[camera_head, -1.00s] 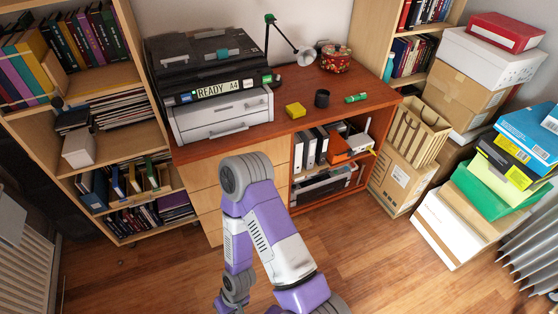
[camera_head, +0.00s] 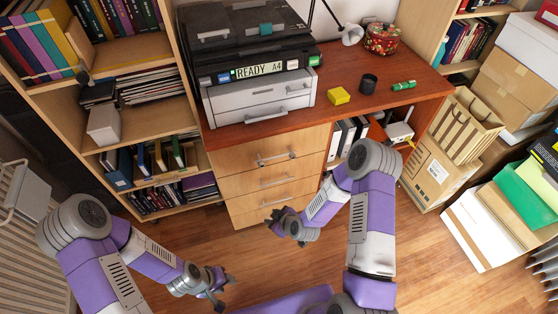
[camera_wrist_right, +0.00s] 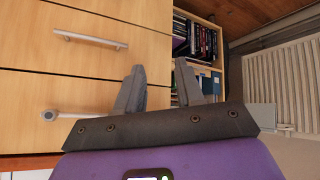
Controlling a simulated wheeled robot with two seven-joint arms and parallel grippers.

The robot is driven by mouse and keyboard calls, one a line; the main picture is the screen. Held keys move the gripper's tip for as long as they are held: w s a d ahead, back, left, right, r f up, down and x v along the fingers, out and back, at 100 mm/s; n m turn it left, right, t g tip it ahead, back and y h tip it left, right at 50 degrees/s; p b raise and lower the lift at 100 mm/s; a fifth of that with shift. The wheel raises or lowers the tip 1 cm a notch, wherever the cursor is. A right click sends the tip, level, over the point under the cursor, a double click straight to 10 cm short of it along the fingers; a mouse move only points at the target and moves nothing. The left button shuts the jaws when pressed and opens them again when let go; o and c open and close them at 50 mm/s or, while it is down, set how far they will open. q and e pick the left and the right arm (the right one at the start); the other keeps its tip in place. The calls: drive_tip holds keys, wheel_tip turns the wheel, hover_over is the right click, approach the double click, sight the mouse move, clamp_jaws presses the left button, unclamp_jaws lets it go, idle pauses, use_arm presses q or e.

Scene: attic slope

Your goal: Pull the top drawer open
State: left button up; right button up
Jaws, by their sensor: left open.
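The top drawer (camera_head: 253,153) of the light wood drawer unit is shut, flush with the front below the desktop. Its metal bar handle (camera_head: 276,158) is clear in the head view. In the right wrist view, which is upside down, the top drawer (camera_wrist_right: 25,95) is low at left, and its handle (camera_wrist_right: 52,114) is partly hidden by my gripper. My right gripper (camera_head: 276,217) is in front of the lower drawers, below the top handle; its fingers (camera_wrist_right: 162,82) are apart with nothing between them. My left gripper (camera_head: 222,289) is open and empty, low over the floor.
Lower drawers with bar handles (camera_head: 276,180) sit beneath. A bookshelf (camera_head: 150,185) stands close on the left, a radiator (camera_head: 40,250) further left. The desktop (camera_head: 340,60) holds a printer (camera_head: 260,100), a yellow block (camera_head: 339,95) and a dark cup (camera_head: 368,83). Boxes stand at right.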

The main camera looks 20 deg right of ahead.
drive_tip(key=w+d+r+n+t+h+b, duration=0.1)
drive_tip(key=w+d+r+n+t, duration=0.1)
drive_tip(key=w, duration=0.8)
drive_tip(key=w+d+r+n+t+h+b, duration=0.2)
drive_tip(key=w+d+n+t, duration=0.3)
drive_tip(key=w+n, duration=0.3)
drive_tip(key=shift+w+d+r+t+b, duration=0.25)
drive_tip(key=shift+w+r+t, duration=0.35)
drive_tip(key=shift+w, duration=0.9)
drive_tip(key=shift+r, duration=0.1)
drive_tip(key=shift+c, duration=0.3)
drive_tip(key=shift+a, duration=0.1)
clamp_jaws()
